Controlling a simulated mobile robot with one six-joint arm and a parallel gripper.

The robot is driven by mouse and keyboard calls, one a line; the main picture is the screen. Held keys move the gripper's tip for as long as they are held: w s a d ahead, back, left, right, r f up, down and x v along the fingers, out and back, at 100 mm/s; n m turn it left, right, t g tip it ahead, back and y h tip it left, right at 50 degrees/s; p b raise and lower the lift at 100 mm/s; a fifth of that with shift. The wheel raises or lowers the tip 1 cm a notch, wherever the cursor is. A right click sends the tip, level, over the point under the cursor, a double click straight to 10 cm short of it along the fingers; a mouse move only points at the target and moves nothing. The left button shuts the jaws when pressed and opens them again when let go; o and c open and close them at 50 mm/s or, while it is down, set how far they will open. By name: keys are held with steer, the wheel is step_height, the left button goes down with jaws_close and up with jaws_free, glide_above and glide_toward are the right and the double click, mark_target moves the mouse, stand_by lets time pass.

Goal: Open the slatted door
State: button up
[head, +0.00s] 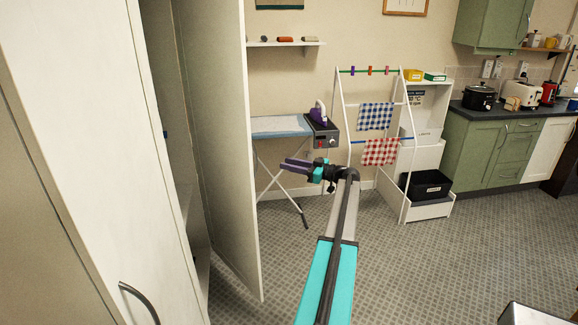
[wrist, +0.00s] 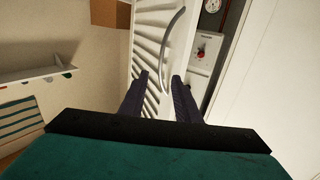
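The slatted door (wrist: 150,45) is white and shows at a slant in the wrist view. It stands ajar, with a gap along its right side. Its curved grey handle (wrist: 174,48) runs down to between my fingertips in the picture. My gripper (wrist: 161,78) has its two dark fingers apart, with the handle's lower end between or just beyond them; I cannot tell whether they touch. In the head view my gripper (head: 290,164) is to the right of a tall white panel (head: 215,140) standing out from the cupboard. No slats show on that face.
Through the gap a white unit (wrist: 203,52) with a dial and red knob shows. A closed cupboard door with a handle (head: 140,300) stands front left. An ironing board (head: 280,126) and a drying rack (head: 345,110) stand behind my gripper.

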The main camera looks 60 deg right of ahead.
jaws_close()
steer(key=w+a+f+n+h+b, duration=0.2)
steer(key=a+f+n+h+b, duration=0.1)
steer(key=a, duration=0.3)
steer(key=w+a+f+n+g+h+b, duration=0.1)
steer(key=w+a+f+n+h+b, duration=0.1)
steer(key=a+h, duration=0.3)
steer(key=w+a+f+n+g+h+b, duration=0.1)
steer(key=w+a+f+n+h+b, duration=0.2)
steer(key=a, duration=0.6)
steer(key=shift+f+n+h+b, duration=0.3)
steer(key=shift+n+h+b, duration=0.15)
steer(key=shift+n, duration=0.65)
